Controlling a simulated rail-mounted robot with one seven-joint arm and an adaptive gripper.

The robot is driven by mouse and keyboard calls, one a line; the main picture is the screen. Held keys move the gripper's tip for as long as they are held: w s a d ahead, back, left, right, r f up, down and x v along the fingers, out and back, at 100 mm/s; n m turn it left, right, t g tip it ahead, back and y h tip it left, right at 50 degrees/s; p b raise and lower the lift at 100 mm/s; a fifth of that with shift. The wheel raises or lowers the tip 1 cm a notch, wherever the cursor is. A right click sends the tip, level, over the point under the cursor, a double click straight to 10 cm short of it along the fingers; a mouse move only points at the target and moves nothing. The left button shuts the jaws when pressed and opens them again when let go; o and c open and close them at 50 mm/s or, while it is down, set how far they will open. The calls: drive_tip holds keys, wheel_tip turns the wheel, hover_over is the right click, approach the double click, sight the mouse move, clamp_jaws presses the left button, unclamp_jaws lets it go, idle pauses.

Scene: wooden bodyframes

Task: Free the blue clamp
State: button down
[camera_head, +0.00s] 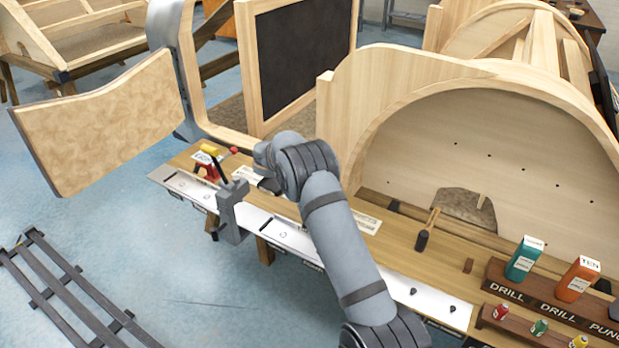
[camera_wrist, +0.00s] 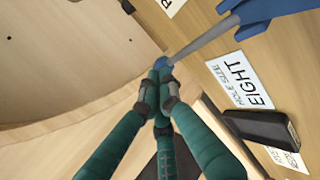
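The blue clamp (camera_wrist: 265,13) shows at the top right of the wrist view, partly cut off by the frame edge. Its grey bar (camera_wrist: 205,42) slants down left to a small blue end. My gripper (camera_wrist: 163,80) has dark green fingers. Their tips are drawn together at this blue end and appear shut on it; the contact is partly hidden by the fingers. The clamp lies close to the wooden surface (camera_wrist: 205,75) beside a curved panel. In the head view my arm hides the gripper's fingers, and I cannot make out the blue clamp.
An "EIGHT" label (camera_wrist: 240,80) and a dark block (camera_wrist: 262,130) lie right of my fingers. The workbench (camera_head: 400,235) also carries a red-and-yellow tool (camera_head: 207,168), a grey device (camera_head: 232,210) at its front edge, a mallet (camera_head: 424,238) and drill boxes (camera_head: 523,259). Wooden frames (camera_head: 345,115) stand close behind.

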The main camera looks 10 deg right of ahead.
drive_tip(key=shift+b+x, duration=0.6)
drive_tip(key=shift+x, duration=0.3)
drive_tip(key=shift+f, duration=0.1)
drive_tip(key=shift+s, duration=0.1)
drive_tip(key=w+d+r+p+v, duration=0.1)
drive_tip(key=w+r+v, duration=0.1)
drive_tip(key=v, duration=1.2)
drive_tip(key=shift+d, duration=0.1)
drive_tip(key=x, duration=0.4)
drive_tip(key=s+a+f+x, duration=0.1)
drive_tip(key=x, duration=0.4)
drive_tip(key=f+b+x, duration=0.1)
drive_tip(key=x, duration=0.3)
drive_tip(key=shift+s+f, duration=0.25)
drive_tip(key=shift+f, duration=0.15)
drive_tip(key=shift+r, duration=0.1)
